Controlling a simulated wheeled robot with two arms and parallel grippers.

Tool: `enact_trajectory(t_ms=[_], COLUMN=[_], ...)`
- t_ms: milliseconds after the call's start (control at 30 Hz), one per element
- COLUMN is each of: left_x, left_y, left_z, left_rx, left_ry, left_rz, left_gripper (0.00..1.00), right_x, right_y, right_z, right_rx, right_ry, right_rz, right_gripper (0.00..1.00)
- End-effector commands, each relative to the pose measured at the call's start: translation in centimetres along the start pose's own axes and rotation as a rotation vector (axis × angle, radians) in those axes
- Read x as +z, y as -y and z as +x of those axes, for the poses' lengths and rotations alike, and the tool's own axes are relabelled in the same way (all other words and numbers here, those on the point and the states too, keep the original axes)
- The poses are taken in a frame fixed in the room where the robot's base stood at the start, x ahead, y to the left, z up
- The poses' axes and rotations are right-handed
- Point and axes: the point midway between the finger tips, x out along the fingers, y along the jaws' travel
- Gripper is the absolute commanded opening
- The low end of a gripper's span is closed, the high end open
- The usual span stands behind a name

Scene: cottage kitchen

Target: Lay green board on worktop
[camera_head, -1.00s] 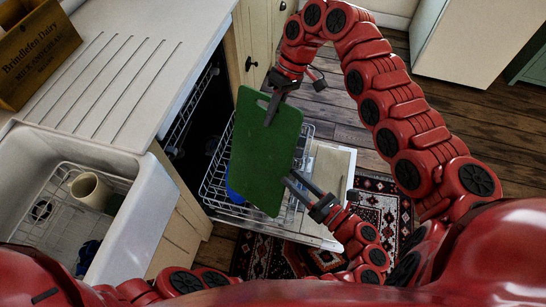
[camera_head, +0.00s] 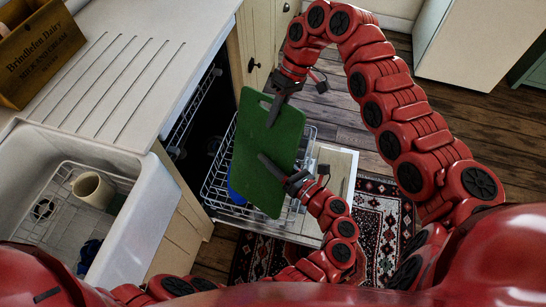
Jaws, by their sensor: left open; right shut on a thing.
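The green board (camera_head: 262,183) is held up above the open dishwasher's rack, its broad face toward the camera and its hand-hole end uppermost. My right gripper (camera_head: 275,108) is shut on the board's upper end. My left gripper (camera_head: 273,166) is open at the board's lower right part; one finger lies across the face, and I cannot tell whether it touches. The worktop (camera_head: 112,75), pale with drain grooves, lies to the left of the board.
A wooden dairy crate (camera_head: 38,52) stands at the worktop's far left. The sink (camera_head: 153,195) in front holds a wire rack and a beige mug (camera_head: 92,190). The dishwasher rack (camera_head: 216,178) is pulled out, with a blue item (camera_head: 235,190) inside. The grooved worktop is clear.

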Motion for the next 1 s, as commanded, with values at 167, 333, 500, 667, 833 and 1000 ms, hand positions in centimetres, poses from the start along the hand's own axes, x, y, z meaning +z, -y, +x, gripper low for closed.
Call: enact_trajectory(t_ms=[167,333,500,667,833,1000], left_x=[0.03,0.02,-0.01,-0.03,-0.04,-0.04], left_y=[0.0,0.03,0.08,0.14,0.19,0.22], left_z=[-0.02,-0.03,-0.06,-0.09,-0.11,-0.13], left_rx=[0.0,-0.001,-0.003,-0.006,-0.007,-0.009], left_ry=[0.0,0.0,-0.001,-0.001,-0.001,-0.001], left_rz=[0.0,0.0,0.001,0.001,0.002,0.003], left_gripper=[0.33,0.02,0.0,0.0,0.0,0.0], right_x=[-0.02,-0.02,-0.03,-0.03,-0.04,-0.04], right_y=[0.06,0.08,0.2,0.31,0.37,0.4], right_z=[-0.05,-0.04,0.0,0.03,0.06,0.08], right_rx=[-0.001,-0.001,-0.004,-0.006,-0.006,-0.006], right_ry=[-0.001,-0.001,0.0,0.002,0.003,0.003], right_rz=[-0.001,-0.001,-0.004,-0.006,-0.008,-0.008], right_gripper=[0.0,0.0,0.0,0.0,0.0,0.0])
